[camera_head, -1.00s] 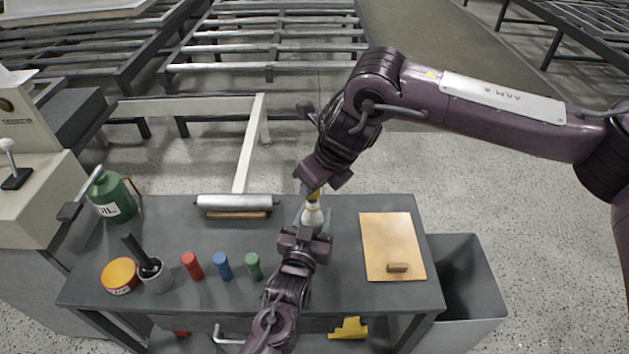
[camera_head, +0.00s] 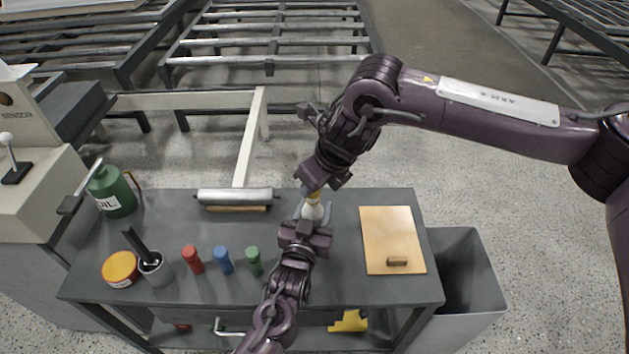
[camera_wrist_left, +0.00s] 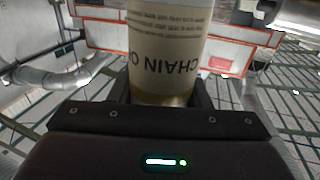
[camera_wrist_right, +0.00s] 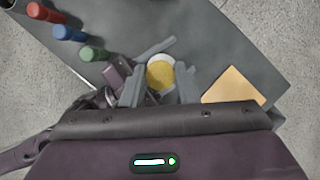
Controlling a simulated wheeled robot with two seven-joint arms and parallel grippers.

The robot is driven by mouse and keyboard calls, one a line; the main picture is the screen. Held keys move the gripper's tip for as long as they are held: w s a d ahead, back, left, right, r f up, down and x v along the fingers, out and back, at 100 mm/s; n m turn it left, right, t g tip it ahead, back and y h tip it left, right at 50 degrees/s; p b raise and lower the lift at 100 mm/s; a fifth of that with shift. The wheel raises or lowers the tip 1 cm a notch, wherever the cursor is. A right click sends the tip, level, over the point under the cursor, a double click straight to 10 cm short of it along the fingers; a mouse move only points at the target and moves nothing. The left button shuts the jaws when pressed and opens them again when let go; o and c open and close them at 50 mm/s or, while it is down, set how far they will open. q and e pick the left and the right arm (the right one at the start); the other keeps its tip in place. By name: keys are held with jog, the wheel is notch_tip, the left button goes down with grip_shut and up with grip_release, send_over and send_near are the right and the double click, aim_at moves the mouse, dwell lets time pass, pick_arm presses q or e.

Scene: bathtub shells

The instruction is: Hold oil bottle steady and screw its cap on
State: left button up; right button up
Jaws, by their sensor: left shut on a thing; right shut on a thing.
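My right gripper (camera_head: 322,178) points down from above and is shut on the yellow cap (camera_head: 313,198) at the bottle's top. In the right wrist view the cap (camera_wrist_right: 160,74) sits between the fingers. The thread between cap and bottle is hidden.
On the table (camera_head: 335,275) stand red (camera_head: 192,260), blue (camera_head: 224,261) and green (camera_head: 254,261) cylinders, a dark-handled cup (camera_head: 156,270), a yellow tin (camera_head: 120,268) and a green oil can (camera_head: 112,192). A roller (camera_head: 236,196) lies behind; a tan board (camera_head: 391,240) lies right. A grey bin (camera_head: 470,290) stands beside the table.

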jog(key=shift+f, duration=0.55)
jog(key=m, duration=0.1)
jog(key=m+h, duration=0.1)
jog(key=m, duration=0.1)
jog(key=m+t+h, duration=0.1)
jog(key=m, duration=0.1)
jog(key=shift+s+a, duration=0.15)
jog(key=shift+a, duration=0.1)
jog(key=m+h, duration=0.1)
jog(key=m, duration=0.3)
jog(key=shift+a, duration=0.1)
jog(key=m+h, duration=0.2)
jog(key=m, duration=0.1)
jog(key=shift+a+m, duration=0.1)
jog(key=shift+m, duration=0.2)
jog(key=m, duration=0.2)
jog(key=m+h, duration=0.1)
jog(key=m, duration=0.1)
jog(key=shift+g+h, duration=0.3)
jog(key=shift+g, duration=0.1)
jog(key=m, duration=0.2)
jog(key=m+g, duration=0.1)
jog(key=m, duration=0.1)
jog(key=m+h, duration=0.1)
jog(key=m, duration=0.1)
jog(key=shift+w+g, duration=0.25)
jog(key=shift+g, duration=0.15)
